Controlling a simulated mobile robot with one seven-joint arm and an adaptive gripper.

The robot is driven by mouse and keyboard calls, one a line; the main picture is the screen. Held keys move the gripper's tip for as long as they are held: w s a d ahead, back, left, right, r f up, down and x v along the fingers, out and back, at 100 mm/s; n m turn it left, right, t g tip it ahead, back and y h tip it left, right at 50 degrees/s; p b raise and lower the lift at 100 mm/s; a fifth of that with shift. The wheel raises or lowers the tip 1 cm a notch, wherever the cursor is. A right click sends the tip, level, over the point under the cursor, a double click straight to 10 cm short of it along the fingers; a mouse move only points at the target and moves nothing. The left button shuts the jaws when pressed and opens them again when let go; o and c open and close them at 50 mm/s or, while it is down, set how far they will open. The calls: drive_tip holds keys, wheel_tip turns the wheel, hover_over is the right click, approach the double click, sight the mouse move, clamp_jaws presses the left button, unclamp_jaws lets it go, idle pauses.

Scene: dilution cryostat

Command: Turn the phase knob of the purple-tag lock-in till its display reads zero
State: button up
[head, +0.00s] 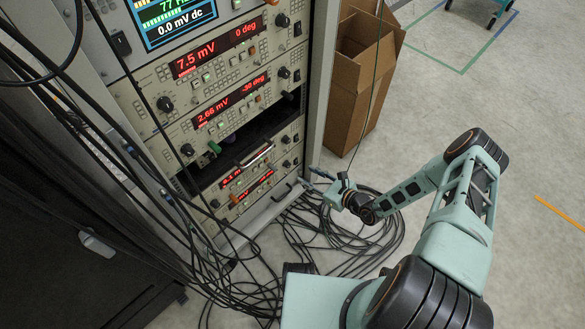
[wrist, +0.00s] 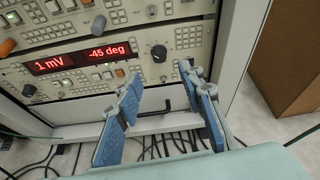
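In the wrist view, a lock-in (wrist: 125,70) has a red display (wrist: 80,60) that ends in "1 mV" on the left and reads "-45 deg" on the right. A black knob (wrist: 159,53) is right of the display. My gripper (wrist: 160,78) is open and empty, its two blue fingers apart in front of this panel, with the knob seen beyond and between the tips. No contact shows. In the head view, my gripper (head: 314,180) is at the right of the rack's lower units.
Above, other lock-ins read "7.5 mV, 0 deg" (head: 213,52) and "2.66 mV, -30 deg" (head: 230,100). A handle (head: 257,155) juts out near the lower units. Black cables (head: 340,240) lie coiled on the floor. A cardboard box (head: 360,80) stands right of the rack.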

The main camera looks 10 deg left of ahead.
sight(289, 166)
drive_tip(key=b+x, duration=0.2)
drive_tip(key=x, duration=0.7)
drive_tip(key=shift+w+a+f+b, duration=0.15)
drive_tip(key=shift+a+f+b, duration=0.05)
drive_tip(key=shift+a+b, duration=0.15)
drive_tip(key=shift+d, duration=0.1)
clamp_jaws()
